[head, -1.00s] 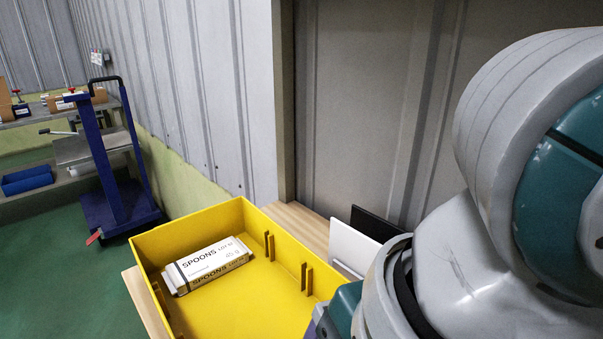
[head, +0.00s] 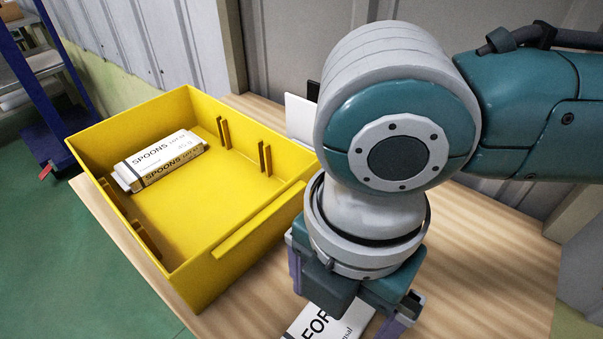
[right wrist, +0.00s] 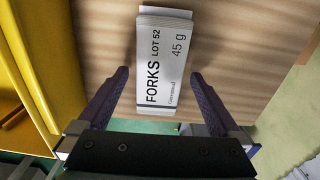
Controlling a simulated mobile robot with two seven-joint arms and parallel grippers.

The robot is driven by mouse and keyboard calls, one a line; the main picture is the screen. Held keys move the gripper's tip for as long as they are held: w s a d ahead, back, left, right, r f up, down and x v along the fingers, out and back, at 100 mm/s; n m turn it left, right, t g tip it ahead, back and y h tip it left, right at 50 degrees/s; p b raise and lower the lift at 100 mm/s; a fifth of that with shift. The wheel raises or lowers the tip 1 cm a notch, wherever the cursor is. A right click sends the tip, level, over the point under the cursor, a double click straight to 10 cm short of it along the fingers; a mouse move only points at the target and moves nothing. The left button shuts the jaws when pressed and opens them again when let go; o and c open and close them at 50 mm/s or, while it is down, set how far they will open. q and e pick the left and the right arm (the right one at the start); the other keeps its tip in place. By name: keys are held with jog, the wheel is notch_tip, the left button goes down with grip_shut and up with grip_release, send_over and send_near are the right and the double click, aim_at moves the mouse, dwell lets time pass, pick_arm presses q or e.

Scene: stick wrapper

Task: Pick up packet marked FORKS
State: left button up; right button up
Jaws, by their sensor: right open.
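The white packet marked FORKS (right wrist: 164,62) lies on the wooden table in the right wrist view, beyond and between my open fingers. In the head view part of the FORKS packet (head: 322,322) shows at the bottom edge, the rest hidden by my right gripper and the frame edge. My right gripper (right wrist: 160,95) is open and empty, with its fingers apart on either side of the packet's line. It also shows above the packet in the head view (head: 350,300). My left gripper is not in view.
A yellow bin (head: 225,245) stands left of my right gripper, with a packet marked SPOONS (head: 160,160) inside. A white panel (head: 300,118) stands behind the bin near the wall. The wooden table (head: 490,260) is clear on the right.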

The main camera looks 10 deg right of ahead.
jog(key=shift+f, duration=0.55)
jog(key=c, duration=1.3)
jog(key=shift+r, duration=0.1)
